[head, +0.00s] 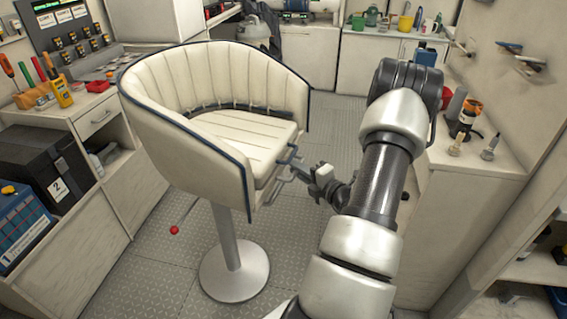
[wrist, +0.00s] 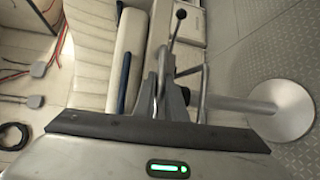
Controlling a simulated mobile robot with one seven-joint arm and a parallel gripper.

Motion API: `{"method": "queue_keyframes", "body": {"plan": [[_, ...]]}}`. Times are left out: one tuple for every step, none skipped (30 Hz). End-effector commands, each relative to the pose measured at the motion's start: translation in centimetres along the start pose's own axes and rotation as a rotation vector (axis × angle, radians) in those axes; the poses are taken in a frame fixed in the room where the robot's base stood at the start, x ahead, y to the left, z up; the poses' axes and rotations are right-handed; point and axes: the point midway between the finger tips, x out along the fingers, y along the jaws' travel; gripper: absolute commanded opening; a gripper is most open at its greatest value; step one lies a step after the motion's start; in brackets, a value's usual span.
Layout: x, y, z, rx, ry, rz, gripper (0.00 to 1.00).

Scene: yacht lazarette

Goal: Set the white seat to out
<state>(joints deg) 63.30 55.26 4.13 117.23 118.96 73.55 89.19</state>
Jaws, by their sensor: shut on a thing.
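The white seat (head: 215,135) is a padded tub chair with dark blue piping on a round metal pedestal (head: 232,262), in the middle of the head view. A lever with a red knob (head: 174,230) sticks out below it at the left. My gripper (head: 303,172) is at the right side of the seat, shut on a metal bar at the seat's edge. The exact contact is partly hidden by the fingers.
A workbench with tools and a black box (head: 45,170) stands at the left. A cabinet (head: 455,215) stands close to my arm at the right. Counters line the back. The grey floor (head: 150,275) around the pedestal is clear.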

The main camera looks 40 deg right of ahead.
Motion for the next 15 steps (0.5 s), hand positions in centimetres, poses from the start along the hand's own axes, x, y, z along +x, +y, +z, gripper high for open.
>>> {"method": "queue_keyframes", "body": {"plan": [[-0.65, -0.11, 0.49, 0.002, -0.006, -0.002, 0.00], [-0.80, -0.18, 0.57, 0.003, -0.005, -0.001, 0.00], [-0.94, -0.24, 0.63, 0.003, -0.005, -0.001, 0.00], [-0.98, -0.27, 0.64, 0.002, -0.004, -0.001, 0.00], [-0.98, -0.28, 0.63, 0.002, -0.004, 0.000, 0.00], [-0.96, -0.29, 0.62, 0.002, -0.004, 0.000, 0.00], [-0.95, -0.29, 0.61, 0.002, -0.003, 0.000, 0.00], [-0.94, -0.28, 0.61, 0.002, -0.003, 0.000, 0.00], [-0.92, -0.28, 0.61, 0.002, -0.003, 0.000, 0.00], [-0.91, -0.27, 0.60, 0.002, -0.003, 0.000, 0.00], [-0.91, -0.27, 0.60, 0.002, -0.003, 0.000, 0.00], [-0.89, -0.26, 0.60, 0.002, -0.003, 0.000, 0.14], [-0.89, -0.26, 0.59, 0.002, -0.003, 0.000, 0.19], [-0.88, -0.25, 0.59, 0.002, -0.003, 0.000, 0.24], [-0.87, -0.24, 0.57, 0.002, -0.003, 0.001, 0.29]]}}
